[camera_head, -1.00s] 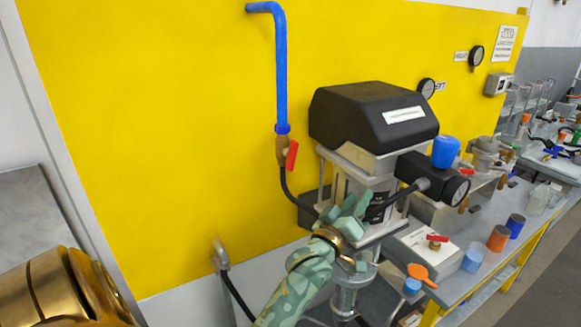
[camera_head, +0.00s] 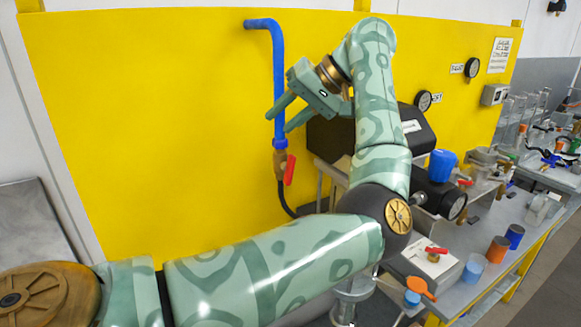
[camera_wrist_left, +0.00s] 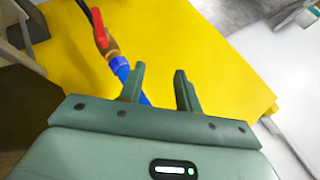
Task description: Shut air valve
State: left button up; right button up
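The air valve is a brass fitting with a red lever (camera_head: 290,168) at the lower end of a blue pipe (camera_head: 279,70) on the yellow wall. The lever hangs downward, slightly tilted, roughly in line with the pipe. My left gripper (camera_head: 278,120) is open and empty, in front of the blue pipe and above the valve. In the left wrist view its fingers (camera_wrist_left: 159,80) are spread apart, and the red lever (camera_wrist_left: 99,27) shows beyond them at the upper left. I see no contact with the valve. My right gripper is not in view.
A black-topped agitator machine (camera_head: 415,130) stands right of the valve, partly behind my left arm. A black hose (camera_head: 285,200) runs down from the valve. A bench (camera_head: 480,255) with cups and a second small red valve (camera_head: 436,250) is at the right. The yellow wall (camera_head: 150,120) left of the pipe is clear.

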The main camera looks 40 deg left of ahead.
aim_at(296, 158)
pick_arm(q)
jog(key=w+d+r+n+t+h, duration=0.1)
jog(key=w+d+n+t+h, duration=0.2)
jog(key=w+d+t, duration=0.15)
jog(key=shift+g, duration=0.45)
jog(key=x, duration=0.5)
jog(key=b+x, duration=0.1)
jog(key=x, duration=0.9)
jog(key=shift+s+d+f, duration=0.25)
jog(key=shift+f, duration=0.05)
grip_shut()
